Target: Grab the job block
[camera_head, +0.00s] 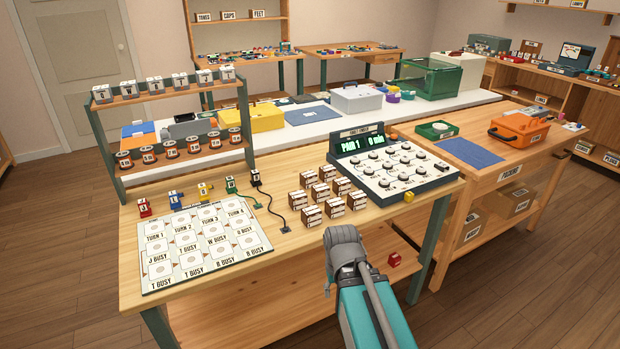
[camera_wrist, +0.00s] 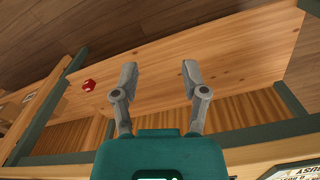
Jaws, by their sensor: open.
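A small red block (camera_head: 394,259) lies on the lower shelf of the front table, below the table top; it also shows left of the fingers in the wrist view (camera_wrist: 88,85). Another red block (camera_head: 143,207) stands on the table top at the left, in a row with a blue block (camera_head: 176,200), a yellow block (camera_head: 205,191) and a green block (camera_head: 231,184). I cannot tell which is the job block. My gripper (camera_wrist: 158,78) is open and empty over the lower shelf, apart from the red block. In the head view my arm hides the fingers.
The table top (camera_head: 280,243) edge lies near my arm. A board with printed squares (camera_head: 200,245), several brown blocks (camera_head: 321,192) and a line tester console (camera_head: 390,168) stand on it. A green table leg (camera_head: 427,249) stands right of the red block on the shelf.

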